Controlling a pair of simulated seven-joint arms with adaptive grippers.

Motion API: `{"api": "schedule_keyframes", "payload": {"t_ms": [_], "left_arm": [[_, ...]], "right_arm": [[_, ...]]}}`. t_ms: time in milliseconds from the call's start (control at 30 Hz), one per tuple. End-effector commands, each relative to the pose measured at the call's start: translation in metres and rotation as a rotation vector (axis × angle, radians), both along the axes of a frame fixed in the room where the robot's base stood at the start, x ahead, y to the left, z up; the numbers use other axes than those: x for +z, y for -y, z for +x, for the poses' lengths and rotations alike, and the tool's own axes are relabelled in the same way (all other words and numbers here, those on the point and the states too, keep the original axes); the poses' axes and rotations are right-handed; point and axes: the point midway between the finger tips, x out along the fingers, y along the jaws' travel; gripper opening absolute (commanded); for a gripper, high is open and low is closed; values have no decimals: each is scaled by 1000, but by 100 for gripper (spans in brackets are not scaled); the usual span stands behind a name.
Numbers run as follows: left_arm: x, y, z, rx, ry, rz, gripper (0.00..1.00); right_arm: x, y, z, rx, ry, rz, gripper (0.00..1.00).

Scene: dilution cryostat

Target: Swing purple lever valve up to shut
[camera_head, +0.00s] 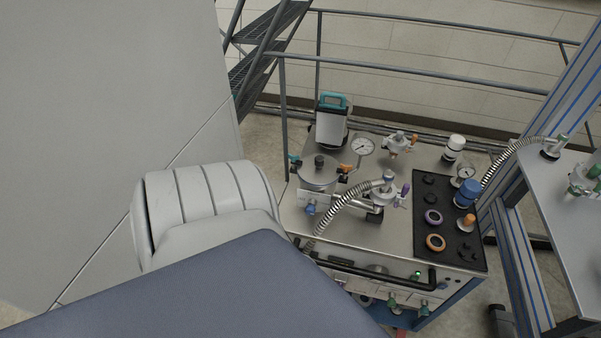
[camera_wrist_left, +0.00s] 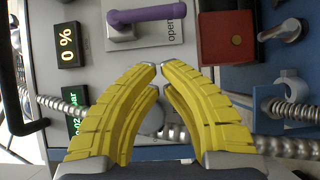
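The purple lever (camera_wrist_left: 148,15) shows at the top of the left wrist view. It is fixed to a light grey plate (camera_wrist_left: 128,34) with the word "open" printed on its right side. The lever lies across the picture, and its right end is near that word. My left gripper (camera_wrist_left: 160,67) has yellow ribbed fingers with their tips together just below the plate. It is empty and apart from the lever in the picture. In the head view neither gripper shows, and I cannot make out this lever there.
In the head view, a cart top (camera_head: 296,215) carries valves, gauges and a black mat (camera_head: 424,245). Railings stand behind.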

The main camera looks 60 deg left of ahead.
Motion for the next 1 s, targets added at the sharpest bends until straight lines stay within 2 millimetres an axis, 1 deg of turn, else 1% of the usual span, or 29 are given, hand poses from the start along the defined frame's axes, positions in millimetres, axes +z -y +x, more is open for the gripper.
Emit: {"api": "schedule_keyframes", "payload": {"t_ms": [33, 200, 400, 667, 1000], "left_arm": [[1, -3, 10, 0, 3, 1, 0], [0, -9, 36, -1, 0, 2, 0], [0, 5, 56, 0, -1, 0, 0], [0, 11, 67, 0, -1, 0, 0], [0, 12, 69, 0, -1, 1, 0]], "right_arm": [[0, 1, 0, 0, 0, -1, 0], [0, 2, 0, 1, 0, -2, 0], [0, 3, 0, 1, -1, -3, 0], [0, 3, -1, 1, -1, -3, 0], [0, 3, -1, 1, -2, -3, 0]]}}
